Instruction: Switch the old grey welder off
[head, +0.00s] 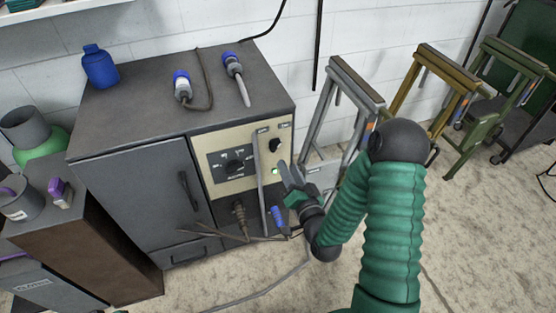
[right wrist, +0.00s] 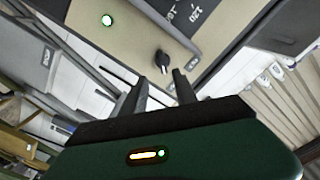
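The old grey welder (head: 150,190) is a dark grey cabinet with a beige control panel (head: 224,185). A black switch knob (head: 275,144) is at the panel's upper right, and a lit green lamp (head: 275,170) is below it. The right wrist view shows the knob (right wrist: 163,60) just beyond my fingertips and the glowing lamp (right wrist: 106,20) up to the left. My right gripper (head: 288,173) is in front of the panel's right edge, below the knob. Its two fingers (right wrist: 160,80) are apart with nothing between them, and a gap to the knob seems to remain. My left gripper is out of view.
A grey upright bar (head: 262,185) runs down the panel left of the knob. A dial (head: 234,162) is further left. Cables and plugs (head: 240,215) hang below. A blue bottle (head: 100,67) and blue-ended connectors (head: 182,85) are on top. Metal stands (head: 350,90) are to the right.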

